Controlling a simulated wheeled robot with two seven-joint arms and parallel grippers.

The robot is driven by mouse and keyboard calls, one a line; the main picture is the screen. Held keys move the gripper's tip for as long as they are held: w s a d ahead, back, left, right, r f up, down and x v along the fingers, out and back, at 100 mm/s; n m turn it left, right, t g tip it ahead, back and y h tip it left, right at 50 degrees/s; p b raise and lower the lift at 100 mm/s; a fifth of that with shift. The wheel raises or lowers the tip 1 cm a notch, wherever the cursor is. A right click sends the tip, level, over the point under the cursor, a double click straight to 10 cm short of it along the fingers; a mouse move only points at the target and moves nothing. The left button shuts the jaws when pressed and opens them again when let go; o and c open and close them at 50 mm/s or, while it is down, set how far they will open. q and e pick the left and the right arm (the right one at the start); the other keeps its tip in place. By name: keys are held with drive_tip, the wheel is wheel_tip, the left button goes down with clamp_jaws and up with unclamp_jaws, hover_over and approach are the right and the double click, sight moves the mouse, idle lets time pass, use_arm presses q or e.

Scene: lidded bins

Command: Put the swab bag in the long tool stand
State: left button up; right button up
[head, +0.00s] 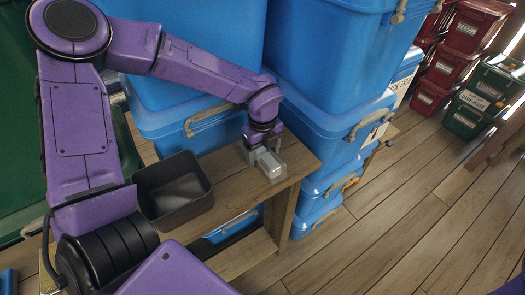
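My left gripper (262,146) reaches down from the purple arm to the wooden table. It is at a small pale grey, partly clear, box-like object (271,167) near the table's right end. The fingers are small and dark against it, and I cannot tell whether they are closed on it. I cannot tell whether this object is the swab bag or a holder with something in it. I cannot make out a long tool stand for certain. My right gripper is not in view.
An empty dark grey open bin (174,191) stands on the wooden table (229,190), left of the pale object. Large blue lidded bins (325,60) are stacked close behind. Red bins (466,32) and green bins (477,97) stand at the far right. The plank floor (410,205) at right is clear.

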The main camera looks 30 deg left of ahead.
sight(263, 150)
use_arm(q)
drive_tip(key=shift+o, duration=0.6)
drive_tip(key=shift+w, duration=0.15)
drive_tip(key=shift+r, duration=0.2)
wheel_tip(263, 150, up, 12)
